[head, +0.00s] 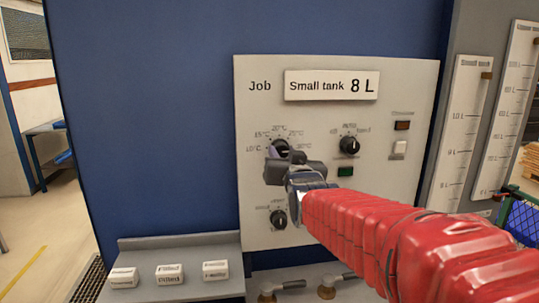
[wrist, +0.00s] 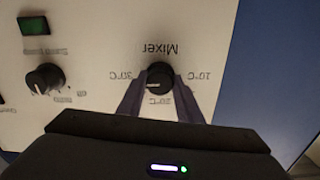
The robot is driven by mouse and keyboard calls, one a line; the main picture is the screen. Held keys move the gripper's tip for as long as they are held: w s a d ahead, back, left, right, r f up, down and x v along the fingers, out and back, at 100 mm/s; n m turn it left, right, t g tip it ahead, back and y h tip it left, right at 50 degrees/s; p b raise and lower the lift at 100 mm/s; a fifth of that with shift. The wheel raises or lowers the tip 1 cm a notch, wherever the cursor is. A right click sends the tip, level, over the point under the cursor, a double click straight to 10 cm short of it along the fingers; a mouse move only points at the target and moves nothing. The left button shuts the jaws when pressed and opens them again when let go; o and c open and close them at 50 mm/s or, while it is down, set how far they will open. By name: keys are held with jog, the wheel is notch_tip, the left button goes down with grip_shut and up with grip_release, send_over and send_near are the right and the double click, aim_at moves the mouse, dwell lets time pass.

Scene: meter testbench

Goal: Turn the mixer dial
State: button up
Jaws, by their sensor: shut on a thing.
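The mixer dial (head: 281,146) is a round black knob at the upper left of the light grey panel. Its scale reads 10, 20 and 30 °C. In the wrist view, which is upside down, the dial (wrist: 160,77) sits under the word Mixer, and its pale mark lies on the side towards 20 °C. My gripper (head: 279,153) is at the dial in the head view and covers its lower part. In the wrist view my gripper (wrist: 158,84) has one finger on each side of the dial, shut on it.
A second black knob (head: 350,146) is to the right, and another (head: 279,217) is below. A green button (head: 345,171), a dark red lamp (head: 402,125) and a pale switch (head: 399,148) share the panel (head: 260,110). A job card (head: 331,86) reads Small tank 8 L.

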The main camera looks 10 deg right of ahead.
jog(key=shift+m, duration=0.4)
jog(key=shift+c, duration=0.5)
jog(key=o, duration=1)
jog(key=shift+o, duration=0.2)
jog(key=shift+s, duration=0.15)
jog(key=s, duration=1.3)
jog(key=shift+s, duration=0.3)
jog(key=shift+f, duration=0.15)
